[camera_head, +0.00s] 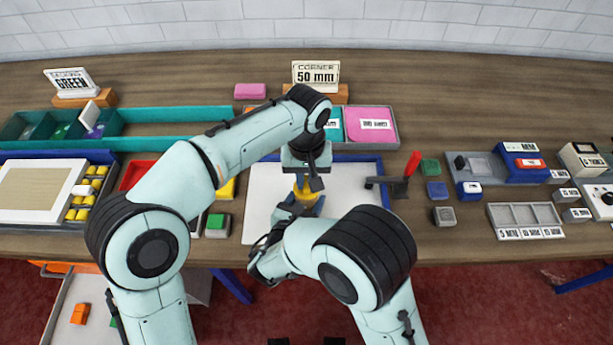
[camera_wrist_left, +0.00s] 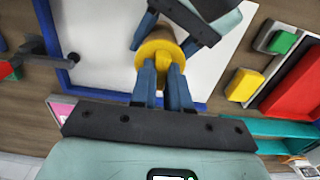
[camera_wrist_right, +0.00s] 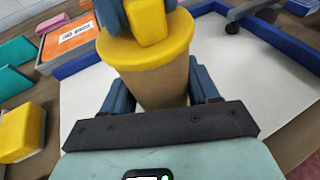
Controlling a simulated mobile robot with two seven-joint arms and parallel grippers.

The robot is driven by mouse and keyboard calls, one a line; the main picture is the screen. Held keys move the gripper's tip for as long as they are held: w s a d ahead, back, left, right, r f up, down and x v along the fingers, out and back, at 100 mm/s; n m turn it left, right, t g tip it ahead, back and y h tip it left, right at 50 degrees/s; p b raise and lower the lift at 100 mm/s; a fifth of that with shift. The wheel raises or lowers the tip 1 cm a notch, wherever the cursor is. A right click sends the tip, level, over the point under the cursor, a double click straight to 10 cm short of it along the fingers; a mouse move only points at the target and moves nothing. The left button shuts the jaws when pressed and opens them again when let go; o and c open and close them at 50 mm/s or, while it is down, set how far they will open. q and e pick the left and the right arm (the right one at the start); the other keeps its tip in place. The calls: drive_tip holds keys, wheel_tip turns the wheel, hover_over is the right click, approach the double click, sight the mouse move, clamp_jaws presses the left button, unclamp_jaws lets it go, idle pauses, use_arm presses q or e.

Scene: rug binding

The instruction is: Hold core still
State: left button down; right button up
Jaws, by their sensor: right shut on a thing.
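The core is a brown tube (camera_wrist_right: 160,85) with a yellow cap (camera_wrist_right: 150,45) and a raised yellow tab on top. It stands upright over the white board (camera_head: 262,190). My right gripper (camera_wrist_right: 160,92) is shut on the brown tube, one blue finger on each side. My left gripper (camera_head: 305,186) points down from above. In the left wrist view its fingers (camera_wrist_left: 163,82) straddle the yellow tab (camera_wrist_left: 171,61); whether they press on it I cannot tell. In the head view the arms hide most of the core.
A blue rim frames the board. A black clamp with a red handle (camera_head: 412,164) stands at its right edge. Trays with pink and teal pieces (camera_head: 370,124) lie behind. A green-topped block (camera_head: 217,222) is close on the left, and grey trays (camera_head: 525,212) lie right.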

use_arm(q)
drive_tip(key=c, duration=1.8)
unclamp_jaws()
clamp_jaws()
drive_tip(key=shift+r, duration=0.2)
drive_tip(key=shift+r, duration=4.05)
use_arm(e)
drive_tip(key=o, duration=1.4)
drive_tip(key=shift+c, duration=0.2)
